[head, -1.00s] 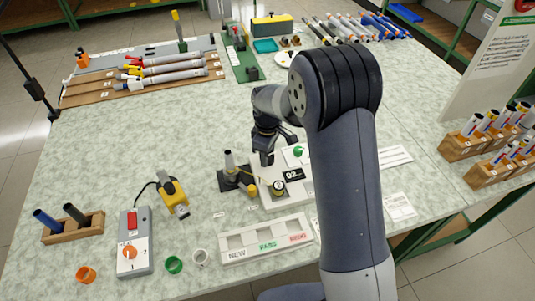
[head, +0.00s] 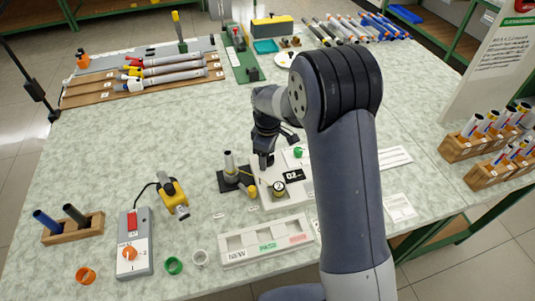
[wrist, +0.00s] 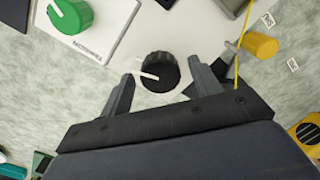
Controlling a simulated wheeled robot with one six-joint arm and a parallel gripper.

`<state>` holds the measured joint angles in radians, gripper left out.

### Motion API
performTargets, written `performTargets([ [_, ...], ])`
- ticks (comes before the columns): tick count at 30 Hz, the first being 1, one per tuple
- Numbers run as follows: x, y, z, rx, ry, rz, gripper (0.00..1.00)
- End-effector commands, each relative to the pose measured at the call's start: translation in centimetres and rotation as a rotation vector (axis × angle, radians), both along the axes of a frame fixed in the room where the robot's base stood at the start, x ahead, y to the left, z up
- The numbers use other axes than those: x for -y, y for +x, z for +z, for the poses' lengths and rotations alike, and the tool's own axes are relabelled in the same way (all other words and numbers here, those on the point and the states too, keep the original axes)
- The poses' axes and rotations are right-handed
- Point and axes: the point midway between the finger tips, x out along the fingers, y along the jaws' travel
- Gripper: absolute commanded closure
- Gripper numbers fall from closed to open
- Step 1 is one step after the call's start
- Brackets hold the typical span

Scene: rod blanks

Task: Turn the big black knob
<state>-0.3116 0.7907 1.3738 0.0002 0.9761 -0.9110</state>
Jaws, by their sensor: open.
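The big black knob (wrist: 160,72) shows in the wrist view as a round, ribbed black knob with a white pointer line, on a white panel (wrist: 150,25). In the head view I cannot make it out behind my gripper. My gripper (wrist: 161,78) is open, with one finger on each side of the knob in the wrist view. A gap shows between each finger and the knob, and I cannot tell the height of the fingertips over it. In the head view my gripper (head: 268,156) hangs over the left part of the white panel.
A green knob (wrist: 70,14) sits on the same panel, beside a dark display (head: 293,175). A round dial (head: 279,188) is at the panel's front. A dark stand with an upright rod (head: 229,164) and a yellow cylinder (wrist: 260,45) stand close on the left. A labelled tray (head: 265,240) lies in front.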

Motion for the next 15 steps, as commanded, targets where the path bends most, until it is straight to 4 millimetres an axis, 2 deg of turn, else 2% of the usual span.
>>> performTargets([
  [8, 0.0, 0.0, 0.5, 0.000, 0.000, 0.000, 0.40],
  [11, 0.0, 0.1, 1.9, 0.004, 0.001, 0.000, 0.40],
  [15, 0.0, 0.1, 4.7, 0.005, 0.001, 0.000, 0.40],
])
